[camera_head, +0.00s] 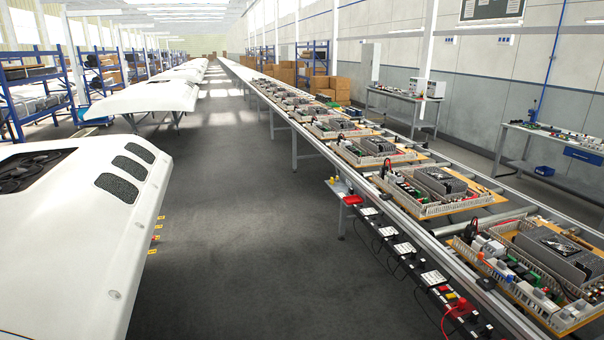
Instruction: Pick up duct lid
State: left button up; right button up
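Neither of my grippers is in view. Panel boards with slotted grey wiring ducts and electrical parts sit on a long roller conveyor at the right. The nearest board (545,262) is at the lower right, and its right side is cut off by the frame. A second board (437,188) lies behind it. A pale narrow strip (508,216) lies between these two boards; I cannot tell whether it is a duct lid. No duct lid can be made out for certain.
The conveyor (462,262) runs far back, with power strips (404,248) along its near side. Large white shells (75,235) stand at the left. The grey floor (250,220) between is clear. Workbenches (405,108) and blue shelves (35,90) stand farther off.

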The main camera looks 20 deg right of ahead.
aim_at(579, 308)
jog(key=i+l+z, duration=0.15)
jog(key=i+z, duration=0.75)
jog(key=i+j+z, duration=0.15)
jog(key=i+z, duration=0.3)
jog(key=i+j+z, duration=0.4)
jog(key=i+l+z, duration=0.2)
jog(key=z, duration=0.3)
jog(key=i+z, duration=0.7)
jog(key=z, duration=0.25)
jog(key=i+j+z, duration=0.1)
jog(key=i+z, duration=0.2)
jog(key=z, duration=0.2)
jog(key=i+z, duration=0.65)
